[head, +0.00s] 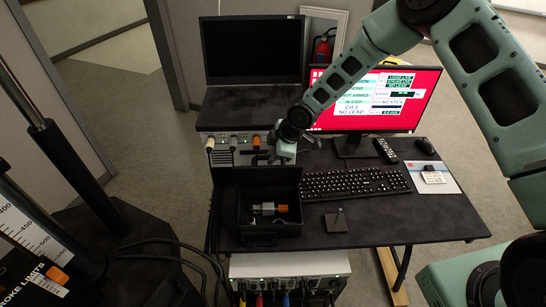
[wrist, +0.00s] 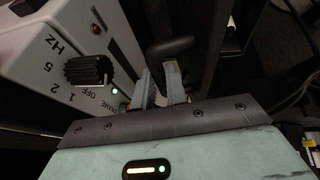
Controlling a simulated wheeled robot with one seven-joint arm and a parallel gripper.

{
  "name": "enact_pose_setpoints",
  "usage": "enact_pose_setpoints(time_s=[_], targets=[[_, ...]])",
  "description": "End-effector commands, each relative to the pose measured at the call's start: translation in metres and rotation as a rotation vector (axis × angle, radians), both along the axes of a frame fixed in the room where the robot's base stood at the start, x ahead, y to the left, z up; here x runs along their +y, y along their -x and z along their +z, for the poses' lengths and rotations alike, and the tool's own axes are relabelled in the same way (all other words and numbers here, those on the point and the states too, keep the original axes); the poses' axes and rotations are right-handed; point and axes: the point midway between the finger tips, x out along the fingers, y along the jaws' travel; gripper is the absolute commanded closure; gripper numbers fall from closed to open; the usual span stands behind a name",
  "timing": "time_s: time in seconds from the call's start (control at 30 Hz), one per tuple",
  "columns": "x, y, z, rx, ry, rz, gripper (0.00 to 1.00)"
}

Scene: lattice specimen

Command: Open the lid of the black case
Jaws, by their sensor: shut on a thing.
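The black case (head: 244,226) sits on the left part of the desk. Its lid (head: 235,177) stands raised at the back of the case, so the inside shows. In the wrist view my gripper's two fingers (wrist: 160,82) are close together on a dark part of the lid. A black rounded bar (wrist: 170,46) shows just beyond the fingertips; the exact grip is hard to see.
A control box with knobs (head: 233,145) stands close behind the lid; one knob (wrist: 88,70) is near my fingers in the wrist view. A monitor (head: 410,95), keyboard (head: 355,183) and small black stand (head: 336,221) are to the right. The desk's front right is clear.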

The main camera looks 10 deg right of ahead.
Motion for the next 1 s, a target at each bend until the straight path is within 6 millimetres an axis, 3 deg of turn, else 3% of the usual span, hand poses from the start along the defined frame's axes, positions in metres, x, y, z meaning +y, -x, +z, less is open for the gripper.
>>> enact_pose_setpoints(time_s=[0.43,0.47,0.53,0.87,1.0], targets=[[-0.005,0.001,-0.004,0.009,0.010,-0.001,1.00],[-0.005,0.001,-0.004,0.009,0.010,-0.001,0.83],[-0.004,0.001,-0.004,0.008,0.009,-0.002,0.64],[-0.002,-0.001,0.000,0.003,0.003,-0.001,0.64],[-0.007,0.002,0.012,0.000,0.002,-0.003,0.64]])
